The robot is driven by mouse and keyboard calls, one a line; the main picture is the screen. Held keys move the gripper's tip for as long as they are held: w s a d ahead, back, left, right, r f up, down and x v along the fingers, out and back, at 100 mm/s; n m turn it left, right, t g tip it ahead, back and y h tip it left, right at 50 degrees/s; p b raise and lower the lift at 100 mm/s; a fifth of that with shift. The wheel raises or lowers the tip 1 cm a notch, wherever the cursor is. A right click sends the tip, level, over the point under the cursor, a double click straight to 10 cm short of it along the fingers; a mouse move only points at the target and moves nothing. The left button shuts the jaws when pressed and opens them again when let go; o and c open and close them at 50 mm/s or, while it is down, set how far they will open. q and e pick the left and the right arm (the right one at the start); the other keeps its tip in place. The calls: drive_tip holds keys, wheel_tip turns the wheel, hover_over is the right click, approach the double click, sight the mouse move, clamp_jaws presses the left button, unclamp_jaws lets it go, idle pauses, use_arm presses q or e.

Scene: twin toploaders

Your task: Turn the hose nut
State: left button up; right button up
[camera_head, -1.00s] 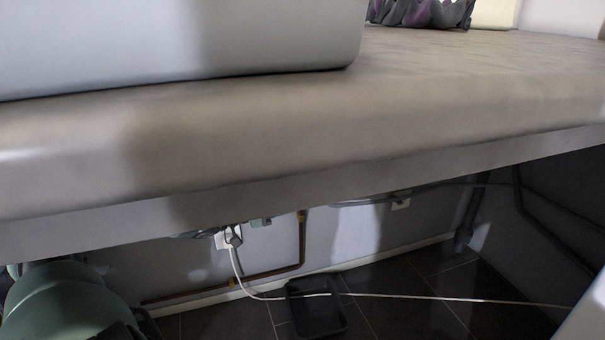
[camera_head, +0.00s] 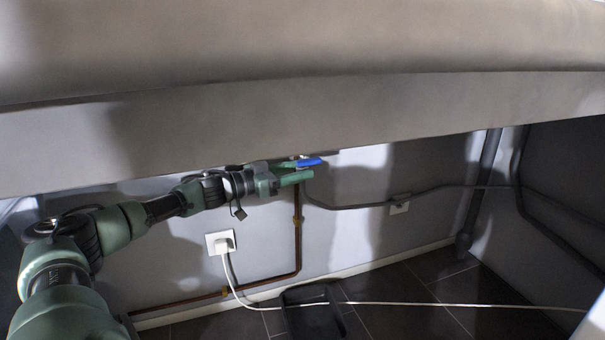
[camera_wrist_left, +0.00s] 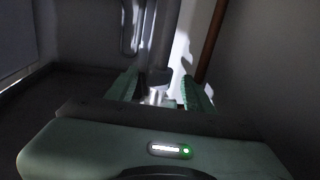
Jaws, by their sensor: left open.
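The hose nut (camera_wrist_left: 155,96) looks like a shiny metal collar at the end of the grey hose (camera_wrist_left: 162,45) in the left wrist view. My left gripper (camera_wrist_left: 161,88) is open, with one green finger on each side of the nut; I cannot tell whether either touches it. In the head view the left gripper (camera_head: 304,170) is under the counter edge, by a blue valve handle (camera_head: 309,162). The nut is not clear there. The grey hose (camera_head: 345,207) runs down and right from the gripper. My right gripper is not in view.
The counter (camera_head: 300,110) hangs just above my left arm. A copper pipe (camera_head: 298,235) runs down the wall below the gripper. A white plug sits in a wall socket (camera_head: 220,242), its cable crossing the floor. A black tray (camera_head: 312,312) lies on the dark tiles.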

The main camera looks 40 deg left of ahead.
use_arm(q)
drive_tip(key=shift+x, duration=0.9)
drive_tip(key=shift+r, duration=0.1)
clamp_jaws()
